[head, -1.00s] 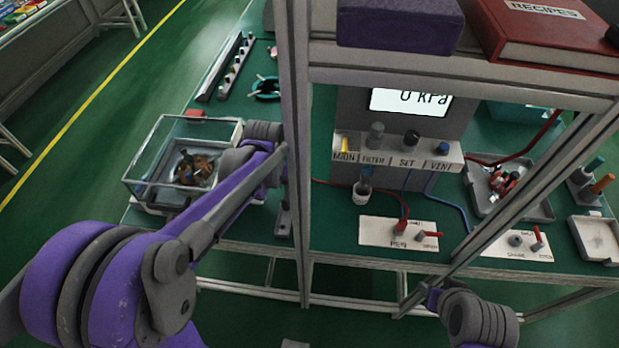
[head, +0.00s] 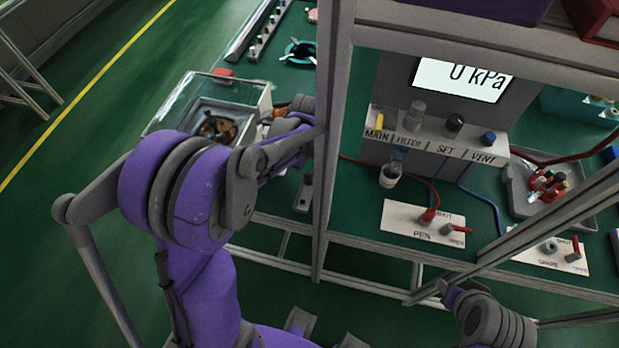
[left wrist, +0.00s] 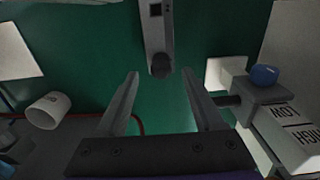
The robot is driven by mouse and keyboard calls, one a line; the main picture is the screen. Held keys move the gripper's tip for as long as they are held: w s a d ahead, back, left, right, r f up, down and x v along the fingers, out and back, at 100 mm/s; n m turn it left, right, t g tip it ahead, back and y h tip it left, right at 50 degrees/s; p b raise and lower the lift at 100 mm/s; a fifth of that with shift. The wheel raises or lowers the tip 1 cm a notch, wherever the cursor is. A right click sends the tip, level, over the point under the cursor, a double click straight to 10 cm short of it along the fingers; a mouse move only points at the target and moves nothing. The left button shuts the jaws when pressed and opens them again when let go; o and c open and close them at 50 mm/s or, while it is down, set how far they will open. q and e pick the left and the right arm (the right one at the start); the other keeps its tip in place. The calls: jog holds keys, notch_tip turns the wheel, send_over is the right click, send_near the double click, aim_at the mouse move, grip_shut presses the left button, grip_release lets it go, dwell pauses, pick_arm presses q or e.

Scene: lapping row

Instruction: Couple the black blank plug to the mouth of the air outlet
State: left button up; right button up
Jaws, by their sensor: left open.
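My left gripper (left wrist: 160,75) is open, with nothing between its fingers in the left wrist view. In the head view its fingers are hidden behind the frame post. A grey bar with a dark round end (left wrist: 160,66) lies beyond the fingertips. A grey block with a blue knob (left wrist: 264,75) and a dark stub (left wrist: 229,100) stands beside the right-hand finger; whether they touch is unclear. I cannot tell which part is the black blank plug or which is the air outlet. My right gripper (head: 445,289) is at the lower right, its jaws too small to read.
A frame post (head: 336,150) stands beside my left arm. A glass-walled box (head: 265,98) stands at the left. The PEN panel (head: 395,222) and SPARE panel (head: 570,265) lie near the front edge. A grey tray (head: 515,205) holds coloured fittings.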

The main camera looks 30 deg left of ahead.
aim_at(308, 173)
pick_arm(q)
jog(key=f, duration=0.1)
jog(key=f+b, duration=0.1)
jog(key=f, duration=0.1)
jog(key=shift+s+f, duration=0.15)
jog(key=shift+s, duration=0.2)
jog(key=shift+f, duration=0.2)
jog(key=shift+w, duration=0.2)
jog(key=shift+r, duration=0.1)
grip_shut()
pick_arm(e)
notch_tip(308, 173, down, 2)
jog(key=shift+f, duration=0.15)
